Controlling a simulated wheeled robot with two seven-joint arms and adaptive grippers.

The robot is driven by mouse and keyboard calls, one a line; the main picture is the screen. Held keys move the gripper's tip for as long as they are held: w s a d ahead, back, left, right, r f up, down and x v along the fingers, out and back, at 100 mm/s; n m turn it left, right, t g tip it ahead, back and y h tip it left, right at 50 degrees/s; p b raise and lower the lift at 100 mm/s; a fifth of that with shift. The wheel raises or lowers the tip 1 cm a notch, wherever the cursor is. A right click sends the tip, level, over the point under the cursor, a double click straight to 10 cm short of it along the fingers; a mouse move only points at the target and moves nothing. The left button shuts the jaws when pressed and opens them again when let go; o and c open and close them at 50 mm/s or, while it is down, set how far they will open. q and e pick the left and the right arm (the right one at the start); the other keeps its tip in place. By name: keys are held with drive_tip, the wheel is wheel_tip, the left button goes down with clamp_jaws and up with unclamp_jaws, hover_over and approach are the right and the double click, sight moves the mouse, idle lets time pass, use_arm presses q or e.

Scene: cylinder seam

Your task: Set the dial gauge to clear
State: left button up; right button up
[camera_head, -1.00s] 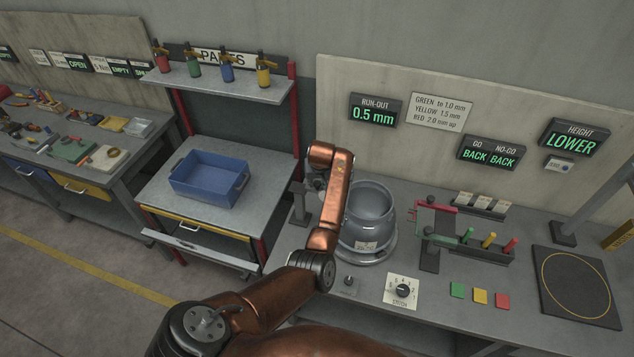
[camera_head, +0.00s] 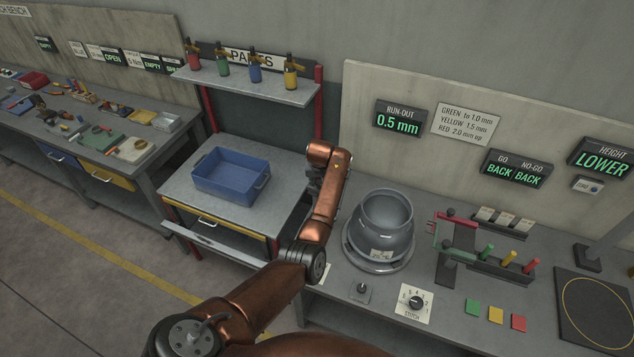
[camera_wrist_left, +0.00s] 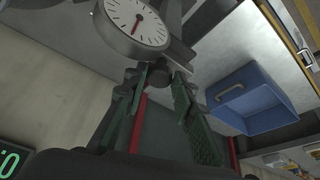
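The dial gauge (camera_wrist_left: 137,20) shows at the top of the left wrist view, with a white face, black marks and a red needle. A dark round part (camera_wrist_left: 157,76) lies below its face, near my fingertips. In the head view my arm hides the gauge. My left gripper (camera_wrist_left: 167,85) has its two green-grey fingers apart, pointing toward the gauge's lower side; I cannot tell whether they touch it. In the head view the gripper (camera_head: 313,186) is mostly hidden behind my copper wrist, left of the grey cylinder (camera_head: 383,225). My right gripper is not in view.
A blue bin (camera_head: 230,176) stands on the parts bench at left. The run-out display (camera_head: 400,119) reads 0.5 mm.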

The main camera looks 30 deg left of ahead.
use_arm(q)
drive_tip(key=o, duration=0.3)
drive_tip(key=shift+a, duration=0.3)
drive_tip(key=shift+o, duration=0.6)
drive_tip(key=shift+d+r, duration=0.1)
drive_tip(key=shift+d, duration=0.05)
drive_tip(key=v, duration=1.2)
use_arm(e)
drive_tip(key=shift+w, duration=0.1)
